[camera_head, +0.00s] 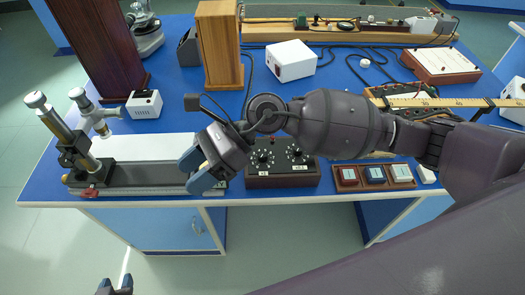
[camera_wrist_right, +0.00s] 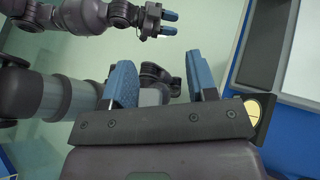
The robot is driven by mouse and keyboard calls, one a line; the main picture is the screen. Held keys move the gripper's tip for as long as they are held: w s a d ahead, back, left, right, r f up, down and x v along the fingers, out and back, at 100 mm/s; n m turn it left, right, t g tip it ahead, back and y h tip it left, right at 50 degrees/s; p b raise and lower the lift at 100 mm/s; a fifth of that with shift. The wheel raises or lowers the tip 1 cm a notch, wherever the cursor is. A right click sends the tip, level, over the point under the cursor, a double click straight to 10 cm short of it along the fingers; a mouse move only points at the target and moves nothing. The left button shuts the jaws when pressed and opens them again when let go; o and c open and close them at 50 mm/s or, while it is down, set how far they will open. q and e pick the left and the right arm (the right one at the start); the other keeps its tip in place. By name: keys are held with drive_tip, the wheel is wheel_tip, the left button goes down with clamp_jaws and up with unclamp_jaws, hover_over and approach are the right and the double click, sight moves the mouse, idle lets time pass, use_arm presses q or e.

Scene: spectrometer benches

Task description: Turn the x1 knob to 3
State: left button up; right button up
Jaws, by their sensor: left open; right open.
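A dark brown box (camera_head: 283,181) with black dial knobs stands near the bench's front edge in the head view. A left knob (camera_head: 263,156) and a right knob (camera_head: 295,153) show on its top. Small white labels sit below them, too small to read surely, so I cannot tell which knob is x1. My right arm covers the box's back part. My right gripper (camera_head: 199,173) is open and empty, left of the box; its blue fingers show apart in the right wrist view (camera_wrist_right: 161,82). My left gripper (camera_head: 115,288) is open and empty, low at the left, off the bench.
A microscope-like instrument (camera_head: 70,140) on a dark rail stands left of my right gripper. A wooden block (camera_head: 218,45) and a white box (camera_head: 291,61) stand behind. A tray of small blocks (camera_head: 374,175) lies right of the knob box. Cables cross the back.

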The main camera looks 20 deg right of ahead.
drive_tip(key=w+d+f+n+t+h, duration=0.1)
drive_tip(key=w+d+f+n+h, duration=0.3)
drive_tip(key=d+h, duration=0.2)
drive_tip(key=n+t+h, duration=0.2)
drive_tip(key=h, duration=0.5)
hover_over(263, 155)
wheel_tip(263, 155, down, 10)
drive_tip(key=c, duration=0.9)
